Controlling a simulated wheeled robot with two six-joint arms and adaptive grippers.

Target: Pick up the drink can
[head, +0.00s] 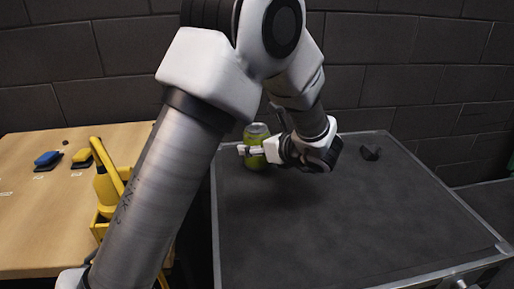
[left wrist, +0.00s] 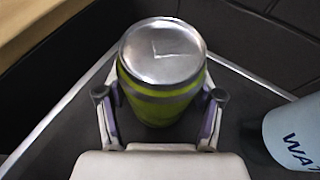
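The drink can (head: 257,131) is green with a silver top and stands upright near the far left corner of the dark table. The left wrist view shows its lid and green body (left wrist: 161,70) between my left gripper's fingers (left wrist: 160,108). The fingers are spread, one on each side of the can; any contact is hard to tell. In the head view my left gripper (head: 252,151) reaches in from the right side of the can and covers part of it. My right gripper is not in view.
A pale blue container (left wrist: 295,135) with dark letters is close on the right in the left wrist view. A small dark object (head: 371,152) lies at the table's back. A wooden table (head: 35,215) at left holds a blue button (head: 48,158). The dark table's front (head: 340,235) is clear.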

